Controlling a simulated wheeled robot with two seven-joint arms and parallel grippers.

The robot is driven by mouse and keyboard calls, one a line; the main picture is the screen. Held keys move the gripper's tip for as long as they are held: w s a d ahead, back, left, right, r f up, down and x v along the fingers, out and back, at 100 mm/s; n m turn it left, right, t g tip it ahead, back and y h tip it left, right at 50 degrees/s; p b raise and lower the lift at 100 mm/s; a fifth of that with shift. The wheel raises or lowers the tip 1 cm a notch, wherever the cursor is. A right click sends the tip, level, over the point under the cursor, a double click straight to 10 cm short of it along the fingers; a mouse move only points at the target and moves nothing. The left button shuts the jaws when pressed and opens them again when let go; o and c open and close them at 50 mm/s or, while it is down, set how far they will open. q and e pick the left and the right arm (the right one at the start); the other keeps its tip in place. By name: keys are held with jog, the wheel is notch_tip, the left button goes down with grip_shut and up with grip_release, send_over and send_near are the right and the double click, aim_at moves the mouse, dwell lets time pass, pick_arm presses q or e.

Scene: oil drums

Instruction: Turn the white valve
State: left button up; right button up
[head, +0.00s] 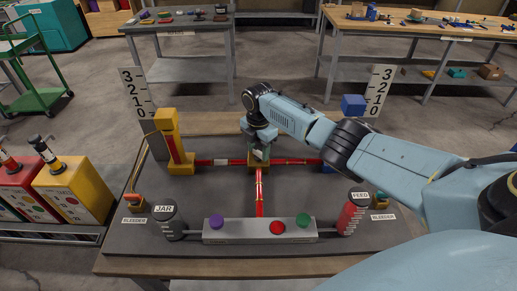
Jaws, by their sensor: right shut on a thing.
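The white valve (259,154) sits at the middle of the board, on a yellow-based fitting where the red pipes meet. Only a little of its white part shows, as my right gripper covers it from above. My right gripper (260,144) is shut on the white valve, with the arm reaching in from the right. Its fingertips are small and partly hidden. My left gripper is not in view.
The dark board (190,205) carries a yellow column (172,140), a JAR cylinder (168,222), a FEED cylinder (354,212) and a panel with purple, red and green buttons (260,230). Two scales stand behind. Yellow and red drums (75,190) stand at left.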

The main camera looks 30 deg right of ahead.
aim_at(258, 151)
dwell(0.4)
jog(key=o, duration=1)
notch_tip(258, 151, up, 13)
jog(key=shift+r, duration=0.2)
